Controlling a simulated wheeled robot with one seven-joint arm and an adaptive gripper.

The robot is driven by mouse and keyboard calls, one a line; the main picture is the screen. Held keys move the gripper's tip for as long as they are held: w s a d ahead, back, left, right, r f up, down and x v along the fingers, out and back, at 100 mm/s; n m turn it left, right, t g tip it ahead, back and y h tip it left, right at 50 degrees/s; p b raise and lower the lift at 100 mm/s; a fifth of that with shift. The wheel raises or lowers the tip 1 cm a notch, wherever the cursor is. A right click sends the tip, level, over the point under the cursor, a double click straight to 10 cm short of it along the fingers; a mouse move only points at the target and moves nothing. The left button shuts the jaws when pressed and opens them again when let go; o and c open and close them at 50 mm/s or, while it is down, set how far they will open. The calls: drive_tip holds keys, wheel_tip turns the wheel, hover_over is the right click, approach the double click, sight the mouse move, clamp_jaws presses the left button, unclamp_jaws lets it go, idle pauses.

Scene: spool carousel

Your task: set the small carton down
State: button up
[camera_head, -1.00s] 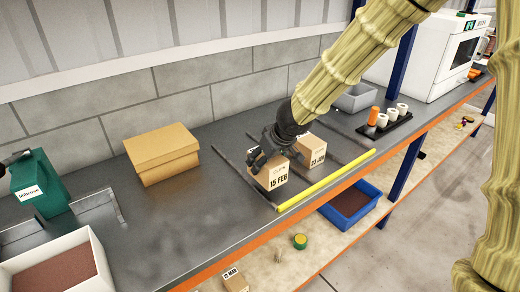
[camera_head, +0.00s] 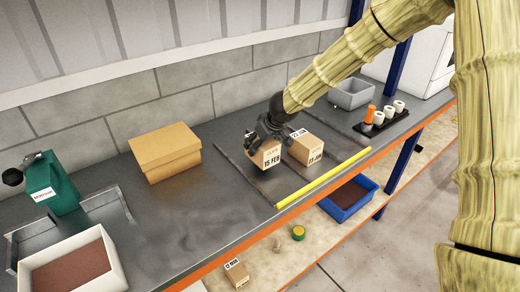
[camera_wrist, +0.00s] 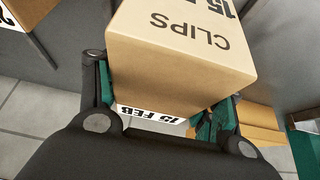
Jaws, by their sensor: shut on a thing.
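The small carton (camera_head: 266,155), tan and marked 15 FEB, is in my gripper (camera_head: 268,133) over the bench lane between two dark rails. In the wrist view the carton (camera_wrist: 180,60), printed CLIPS, sits between the green-padded fingers of my gripper (camera_wrist: 163,105), which is shut on it. It looks roughly upright. I cannot tell whether its underside touches the bench. The arm comes in from the upper right.
A second carton (camera_head: 310,148) marked 23 JAN stands close on the right. A yellow bar (camera_head: 325,178) runs along the bench's front edge. A larger tan box (camera_head: 166,152) stands on the left, with clear bench between. A grey bin (camera_head: 352,95) is behind.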

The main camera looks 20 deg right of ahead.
sight(271, 146)
drive_tip(key=shift+w+f, duration=0.1)
drive_tip(key=shift+f, duration=1.6)
drive_tip(key=o, duration=1.8)
drive_tip(key=shift+o, duration=0.2)
drive_tip(key=shift+d+r, duration=0.1)
drive_tip(key=v, duration=1.1)
drive_tip(key=shift+s+d+r, duration=0.1)
drive_tip(key=shift+s+r, duration=0.2)
